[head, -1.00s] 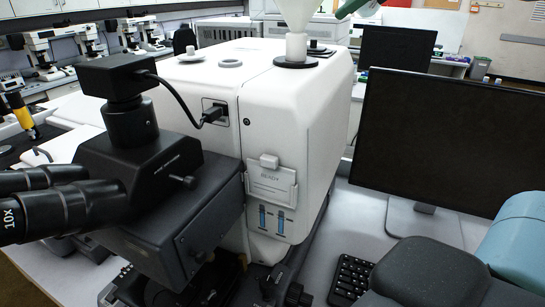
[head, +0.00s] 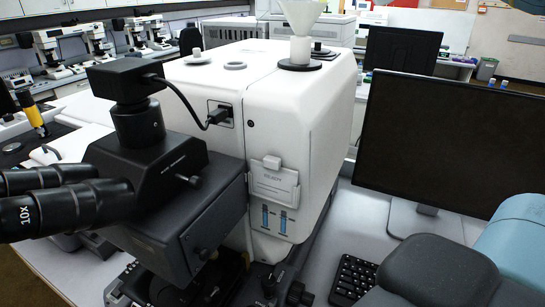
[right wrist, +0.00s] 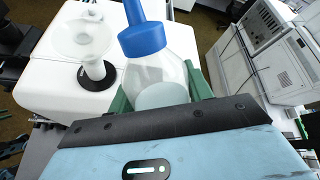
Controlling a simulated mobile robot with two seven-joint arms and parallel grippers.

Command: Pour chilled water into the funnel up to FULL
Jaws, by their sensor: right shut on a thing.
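The white funnel (head: 304,14) stands in a neck with a black ring on top of the white microscope housing (head: 290,120). In the right wrist view the funnel (right wrist: 84,40) is at upper left. Two narrow blue level windows (head: 266,216) are low on the housing front; their marks are too small to read. My right gripper (right wrist: 158,92) has its green fingers shut on a clear bottle (right wrist: 170,68) with a blue cap (right wrist: 143,38). The bottle has a pale lower part and is to the right of the funnel, apart from it in the picture. My left gripper is out of view.
A black monitor (head: 455,145) and a keyboard (head: 353,277) are right of the housing. A black camera head and eyepieces (head: 65,205) stand at the left front.

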